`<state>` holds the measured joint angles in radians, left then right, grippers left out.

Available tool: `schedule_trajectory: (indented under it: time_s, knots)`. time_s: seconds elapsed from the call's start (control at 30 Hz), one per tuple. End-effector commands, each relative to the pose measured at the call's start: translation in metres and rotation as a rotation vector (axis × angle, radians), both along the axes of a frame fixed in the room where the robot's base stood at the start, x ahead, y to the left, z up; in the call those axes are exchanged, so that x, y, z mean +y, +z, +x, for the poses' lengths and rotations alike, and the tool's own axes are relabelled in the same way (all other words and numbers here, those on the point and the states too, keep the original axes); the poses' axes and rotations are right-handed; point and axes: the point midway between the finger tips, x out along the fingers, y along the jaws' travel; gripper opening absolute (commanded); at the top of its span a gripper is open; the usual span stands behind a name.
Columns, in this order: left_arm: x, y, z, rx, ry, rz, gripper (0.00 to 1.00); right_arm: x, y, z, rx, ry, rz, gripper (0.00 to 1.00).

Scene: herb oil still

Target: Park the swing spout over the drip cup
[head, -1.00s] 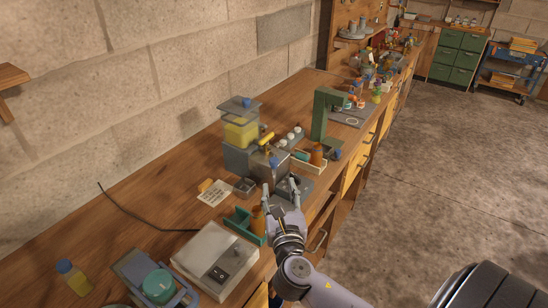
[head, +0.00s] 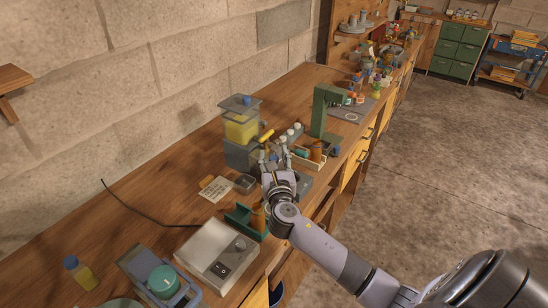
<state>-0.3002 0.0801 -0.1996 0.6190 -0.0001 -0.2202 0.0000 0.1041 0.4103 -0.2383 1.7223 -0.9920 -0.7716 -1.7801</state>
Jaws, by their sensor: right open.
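The still (head: 238,153) stands on the bench, a grey body with a clear tank of yellow liquid on top. A short yellow bar (head: 266,136) sticks out at its front right; it looks like part of the swing spout, but the spout's outlet is hidden behind my gripper. A small grey square cup (head: 245,183), possibly the drip cup, sits on the bench in front of the still. My right gripper (head: 274,151) is open, its fingers pointing up at the still's front, close below the yellow bar. I cannot tell whether they touch anything. My left gripper is out of view.
A green holder (head: 239,215) and a white box (head: 216,250) are nearer. A paper card (head: 215,189) lies left of the cup.

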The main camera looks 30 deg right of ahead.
Motion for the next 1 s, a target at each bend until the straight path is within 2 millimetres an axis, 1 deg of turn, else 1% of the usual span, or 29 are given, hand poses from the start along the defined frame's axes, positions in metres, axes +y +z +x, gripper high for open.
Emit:
schedule_trajectory:
  time_s: [0.07,0.67,1.0]
  knots:
    - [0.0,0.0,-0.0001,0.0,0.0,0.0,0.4,0.0001,-0.0001,-0.0002,0.0,0.0,0.0,0.41]
    - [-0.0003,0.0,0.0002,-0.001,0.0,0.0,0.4,0.0003,-0.0002,-0.0005,0.0,0.0,0.0,0.01]
    - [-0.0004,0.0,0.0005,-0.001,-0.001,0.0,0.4,0.0004,-0.0003,-0.0005,0.0,0.0,0.0,0.0]
